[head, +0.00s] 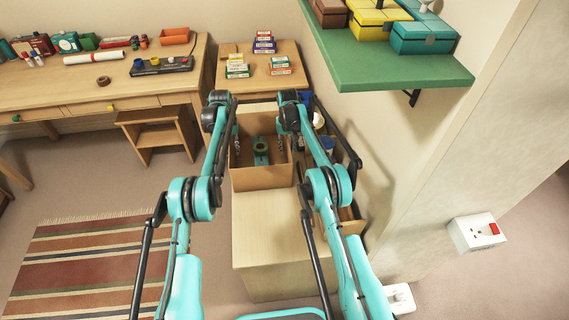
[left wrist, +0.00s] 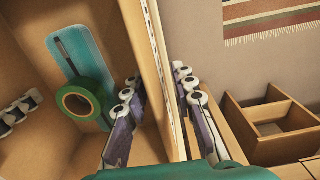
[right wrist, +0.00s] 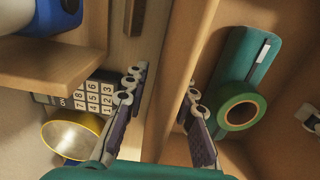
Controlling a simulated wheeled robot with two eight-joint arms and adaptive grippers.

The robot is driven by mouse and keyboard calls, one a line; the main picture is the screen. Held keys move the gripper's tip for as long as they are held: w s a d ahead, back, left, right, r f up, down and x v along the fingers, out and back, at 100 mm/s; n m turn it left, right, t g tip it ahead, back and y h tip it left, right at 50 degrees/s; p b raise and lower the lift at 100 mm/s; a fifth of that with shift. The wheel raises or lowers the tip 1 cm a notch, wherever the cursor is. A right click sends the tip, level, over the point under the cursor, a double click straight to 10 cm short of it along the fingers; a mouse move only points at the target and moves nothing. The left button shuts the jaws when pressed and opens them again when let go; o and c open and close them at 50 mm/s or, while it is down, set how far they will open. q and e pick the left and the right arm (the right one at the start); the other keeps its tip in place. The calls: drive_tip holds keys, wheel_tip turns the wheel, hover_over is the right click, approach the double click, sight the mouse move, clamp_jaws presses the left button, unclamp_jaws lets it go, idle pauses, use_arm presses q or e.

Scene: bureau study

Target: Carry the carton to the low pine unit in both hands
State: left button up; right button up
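The carton (head: 262,178) is an open brown box, upright at the far end of a pale wooden block. A green tape roll (head: 261,146) and a flat teal item lie inside; the roll also shows in the left wrist view (left wrist: 83,101). My left gripper (head: 235,143) straddles the carton's left wall (left wrist: 158,75), one finger inside and one outside. My right gripper (head: 290,142) straddles the right wall (right wrist: 177,85) the same way. Gaps show between fingers and walls, so both look open. A low pine unit (head: 232,50) with small boxes on top stands behind the carton.
The pale block (head: 270,225) is bare in front of the carton. A shelf unit (head: 352,222) with various items stands close on the right. A green wall shelf (head: 400,70) overhangs at upper right.

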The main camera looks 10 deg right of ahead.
use_arm(q)
wheel_tip(320, 180, up, 7)
drive_tip(key=shift+r, duration=0.1)
use_arm(e)
drive_tip(key=shift+r, duration=0.1)
use_arm(q)
drive_tip(key=shift+r, duration=0.15)
use_arm(e)
drive_tip(key=shift+r, duration=0.25)
wheel_tip(320, 180, up, 11)
drive_tip(key=shift+r, duration=0.2)
idle(0.5)
